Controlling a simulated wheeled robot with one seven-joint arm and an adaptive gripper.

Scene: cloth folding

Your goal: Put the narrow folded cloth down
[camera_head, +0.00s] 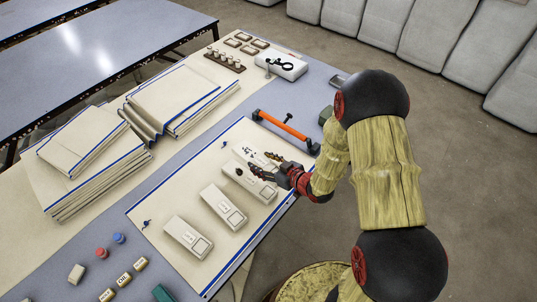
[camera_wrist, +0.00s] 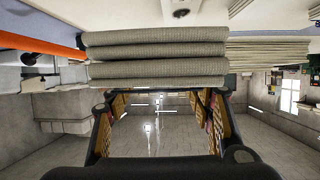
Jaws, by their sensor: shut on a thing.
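My gripper (camera_head: 268,165) reaches over the pale mat (camera_head: 154,211) from the right, its dark fingers on either side of a narrow folded cream cloth (camera_head: 249,153). In the wrist view the cloth (camera_wrist: 155,62) shows as thick grey-beige folded layers across the finger ends. The fingers (camera_wrist: 160,112) look spread about the cloth's width, and I take them as shut on it. The cloth lies low, level with its row; I cannot tell whether it touches the mat. Part of it is hidden behind my fingers.
Three similar folded cloths (camera_head: 188,236) lie in a row towards the near left. An orange-handled bar (camera_head: 285,130) lies beyond my gripper. Large cloth stacks (camera_head: 90,170) stand at the left. Small blocks and colored caps (camera_head: 118,238) sit at the front. Bare mat shows left of the row.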

